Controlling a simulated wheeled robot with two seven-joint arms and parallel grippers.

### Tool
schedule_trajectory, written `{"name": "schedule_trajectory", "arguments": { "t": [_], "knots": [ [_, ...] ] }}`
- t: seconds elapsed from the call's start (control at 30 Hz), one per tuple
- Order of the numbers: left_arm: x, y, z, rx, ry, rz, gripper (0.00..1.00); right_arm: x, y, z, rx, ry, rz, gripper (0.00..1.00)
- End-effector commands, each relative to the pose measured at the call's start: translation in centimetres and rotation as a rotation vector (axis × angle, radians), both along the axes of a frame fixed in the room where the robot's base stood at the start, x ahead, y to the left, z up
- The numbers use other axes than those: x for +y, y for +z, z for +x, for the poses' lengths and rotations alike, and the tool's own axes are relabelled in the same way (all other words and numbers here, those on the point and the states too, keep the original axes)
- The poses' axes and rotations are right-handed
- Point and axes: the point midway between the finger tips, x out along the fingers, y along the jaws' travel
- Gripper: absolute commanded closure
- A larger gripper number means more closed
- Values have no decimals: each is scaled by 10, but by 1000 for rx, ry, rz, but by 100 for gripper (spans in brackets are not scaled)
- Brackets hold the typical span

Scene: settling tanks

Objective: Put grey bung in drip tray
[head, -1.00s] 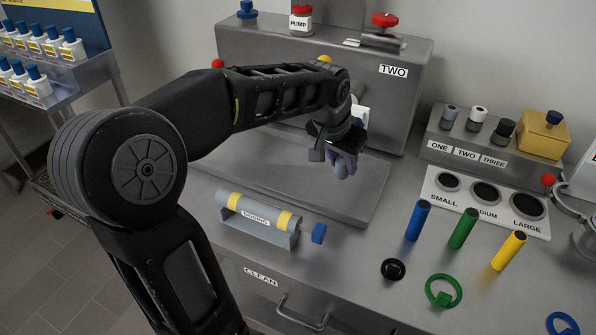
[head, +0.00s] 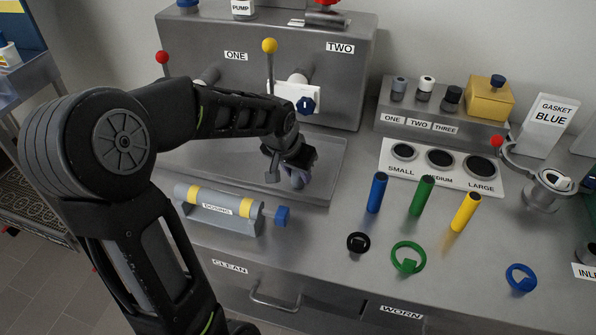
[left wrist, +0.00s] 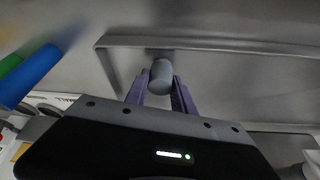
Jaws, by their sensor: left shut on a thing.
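My left gripper (head: 297,178) is shut on the grey bung (left wrist: 161,77), a small grey cylinder between its two purple fingers in the left wrist view. In the head view the bung is mostly hidden by the gripper. The drip tray (head: 328,158) is the wide, shallow grey metal tray on the bench before the tank. The gripper is over its right part, near the front edge; I cannot tell the exact height of the bung above it. The tray's rim also shows in the left wrist view (left wrist: 225,43). My right gripper is not in view.
The grey tank (head: 265,70) with valves stands behind the tray. The dosing cylinder (head: 215,201) lies in front of it. To the right stand blue (head: 377,193), green (head: 422,196) and yellow (head: 465,212) handles, with rings on the bench before them.

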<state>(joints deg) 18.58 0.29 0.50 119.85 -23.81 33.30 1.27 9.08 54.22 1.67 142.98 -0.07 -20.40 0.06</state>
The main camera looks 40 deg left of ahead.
Motion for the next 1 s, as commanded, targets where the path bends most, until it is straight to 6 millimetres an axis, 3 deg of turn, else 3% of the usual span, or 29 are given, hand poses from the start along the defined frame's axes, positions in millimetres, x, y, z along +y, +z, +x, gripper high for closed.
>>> {"name": "schedule_trajectory", "arguments": {
  "t": [0.37, 0.4, 0.6, 0.67, 1.0],
  "knots": [
    [0, -5, 0, -2, 0, 0, 100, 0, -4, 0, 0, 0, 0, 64],
    [0, -4, 0, -2, 0, 0, 69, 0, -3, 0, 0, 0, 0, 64],
    [0, -4, 0, -2, 0, 0, 52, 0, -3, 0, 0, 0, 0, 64],
    [0, -4, 0, -2, 0, 0, 48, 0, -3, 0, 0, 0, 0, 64],
    [0, 1, 0, -2, 0, 0, 48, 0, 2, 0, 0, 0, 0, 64]
  ]
}}
